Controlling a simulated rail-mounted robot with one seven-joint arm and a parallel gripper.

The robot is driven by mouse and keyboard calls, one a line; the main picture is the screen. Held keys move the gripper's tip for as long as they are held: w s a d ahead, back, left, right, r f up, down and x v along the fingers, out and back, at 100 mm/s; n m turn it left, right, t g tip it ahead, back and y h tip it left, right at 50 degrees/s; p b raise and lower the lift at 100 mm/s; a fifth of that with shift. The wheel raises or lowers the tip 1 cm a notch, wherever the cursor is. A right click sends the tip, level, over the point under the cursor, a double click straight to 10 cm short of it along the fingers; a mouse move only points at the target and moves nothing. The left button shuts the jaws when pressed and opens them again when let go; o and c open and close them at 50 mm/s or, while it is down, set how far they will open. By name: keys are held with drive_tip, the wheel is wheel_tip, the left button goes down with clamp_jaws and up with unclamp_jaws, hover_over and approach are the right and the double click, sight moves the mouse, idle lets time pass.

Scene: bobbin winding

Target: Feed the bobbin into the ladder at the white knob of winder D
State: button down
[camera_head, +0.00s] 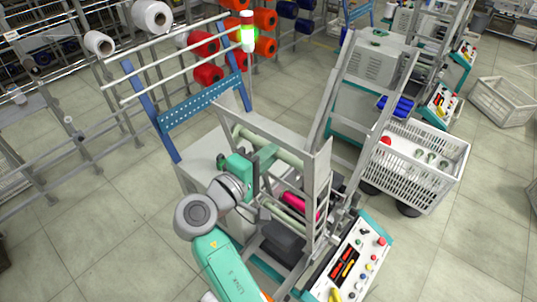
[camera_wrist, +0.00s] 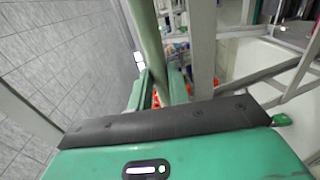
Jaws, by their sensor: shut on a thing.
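My gripper (camera_head: 262,158) is shut on a long pale green-cream tube, the bobbin (camera_head: 285,155). It holds the bobbin near the top of the near winder frame, with the right end close to the upright ladder (camera_head: 322,190). In the wrist view the bobbin (camera_wrist: 147,35) runs between the two green fingers (camera_wrist: 160,90) and away from me. Whether its end touches the ladder I cannot tell. The winder's sloped control panel (camera_head: 350,262) carries several coloured knobs. I cannot make out the white knob or a letter D for certain.
A magenta roll (camera_head: 300,205) lies lower in the winder frame. A blue perforated bar (camera_head: 203,103) and pale rails stand behind left. A white basket (camera_head: 418,160) and a second winder (camera_head: 370,75) stand to the right.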

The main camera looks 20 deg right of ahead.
drive_tip(key=f+b, duration=0.2)
drive_tip(key=f, duration=0.2)
drive_tip(key=shift+w+d+b, duration=0.2)
drive_tip(key=shift+d+b, duration=0.15)
drive_tip(key=shift+b, duration=0.05)
idle(0.4)
drive_tip(key=c, duration=0.9)
unclamp_jaws()
idle(0.8)
drive_tip(key=s+a+r+p, duration=0.1)
drive_tip(key=a+p, duration=0.1)
drive_tip(key=s+a+r+p, duration=0.1)
drive_tip(key=a+r+p, duration=0.1)
drive_tip(key=s+a+r+p, duration=0.1)
drive_tip(key=a+r+p, duration=0.1)
drive_tip(key=a, duration=0.1)
drive_tip(key=shift+s, duration=0.4)
